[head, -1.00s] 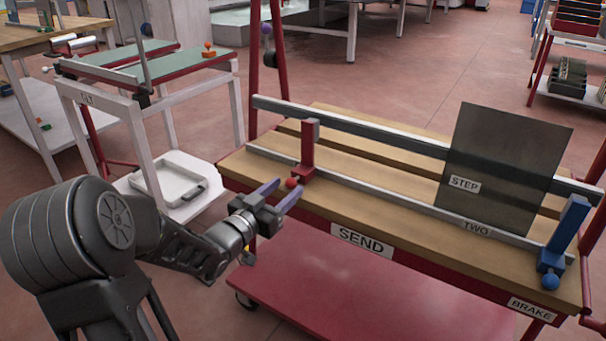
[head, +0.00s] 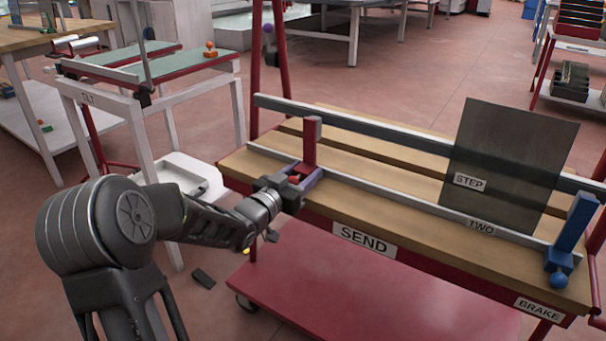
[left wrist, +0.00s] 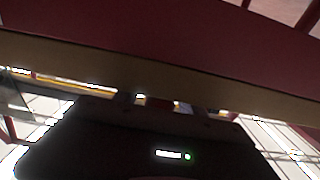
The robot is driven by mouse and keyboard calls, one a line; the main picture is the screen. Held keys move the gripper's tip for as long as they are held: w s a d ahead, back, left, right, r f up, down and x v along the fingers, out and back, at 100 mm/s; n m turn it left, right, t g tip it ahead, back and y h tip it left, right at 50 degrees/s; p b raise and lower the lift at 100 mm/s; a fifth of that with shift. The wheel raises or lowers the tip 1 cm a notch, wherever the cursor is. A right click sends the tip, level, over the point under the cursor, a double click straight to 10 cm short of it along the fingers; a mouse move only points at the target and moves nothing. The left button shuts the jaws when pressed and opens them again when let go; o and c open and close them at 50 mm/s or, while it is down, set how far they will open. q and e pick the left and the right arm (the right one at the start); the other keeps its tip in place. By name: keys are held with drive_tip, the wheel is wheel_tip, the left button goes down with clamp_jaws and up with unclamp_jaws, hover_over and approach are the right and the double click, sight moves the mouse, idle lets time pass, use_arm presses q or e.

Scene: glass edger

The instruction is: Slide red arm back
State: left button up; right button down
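The red arm (head: 310,142) stands upright on the near metal rail (head: 385,195), at the left end of the wooden-topped cart. Its red knob (head: 294,179) faces me, low on the arm, and is partly hidden by my gripper. My left gripper (head: 301,177) is at the knob, its purple fingers apart with the knob between them. I cannot tell whether they touch it. The left wrist view shows my dark gripper body (left wrist: 150,145) below a wooden edge and a red band; the knob is not clear there. My right gripper is not in view.
A dark glass pane (head: 510,165) marked STEP stands on the cart. A blue arm (head: 573,232) stands at the right end. The long back rail (head: 375,128) runs behind. A white TILT table (head: 125,110) stands left, and a small black object (head: 203,278) lies on the floor.

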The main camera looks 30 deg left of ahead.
use_arm(q)
clamp_jaws()
idle(0.6)
